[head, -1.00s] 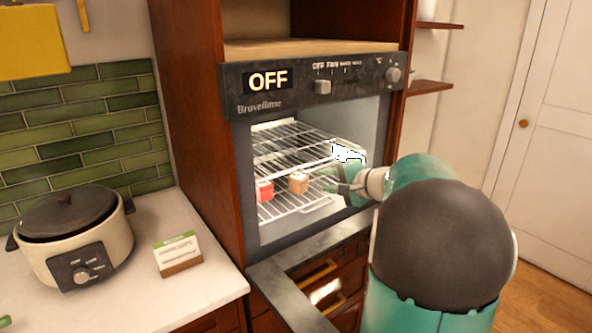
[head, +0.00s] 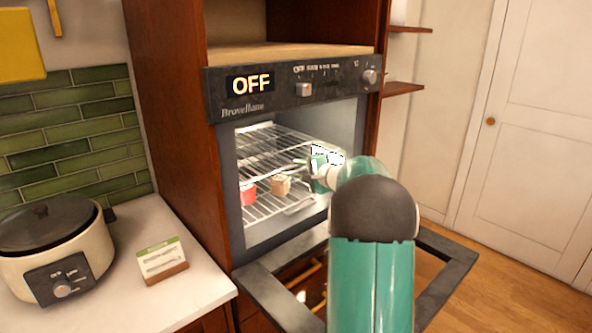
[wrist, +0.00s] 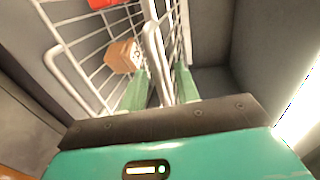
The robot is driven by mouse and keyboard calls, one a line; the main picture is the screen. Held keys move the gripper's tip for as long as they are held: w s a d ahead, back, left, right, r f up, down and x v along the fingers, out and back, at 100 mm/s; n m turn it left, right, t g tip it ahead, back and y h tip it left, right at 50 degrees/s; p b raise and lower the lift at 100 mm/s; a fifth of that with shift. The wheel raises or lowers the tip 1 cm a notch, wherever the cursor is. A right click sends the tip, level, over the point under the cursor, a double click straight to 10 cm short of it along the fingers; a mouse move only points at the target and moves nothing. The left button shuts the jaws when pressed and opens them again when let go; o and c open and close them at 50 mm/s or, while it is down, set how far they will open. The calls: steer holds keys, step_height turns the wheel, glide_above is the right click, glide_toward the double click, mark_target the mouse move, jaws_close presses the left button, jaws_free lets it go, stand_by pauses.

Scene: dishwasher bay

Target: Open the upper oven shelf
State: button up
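The upper oven shelf (head: 262,142) is a wire rack inside the open oven (head: 228,170). In the head view, my gripper (head: 303,168) is in the oven's mouth at the right front of this shelf. In the wrist view, the fingers of my gripper (wrist: 160,92) are apart, with a looped wire front rail (wrist: 152,45), apparently the upper shelf's, between them. I cannot tell if they touch it. My arm hides part of the oven's right side.
The lower rack (head: 262,212) holds a red block (head: 248,193) and a brown box (head: 281,185). The oven door (head: 447,268) hangs folded down in front. A cooker (head: 50,250) and a small card (head: 162,260) stand on the left counter. Floor is free at right.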

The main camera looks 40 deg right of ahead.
steer(key=shift+x, duration=1.15)
steer(key=shift+d, duration=0.1)
steer(key=shift+c, duration=0.2)
steer(key=shift+f, duration=0.15)
jaws_close()
steer(key=shift+s, duration=0.1)
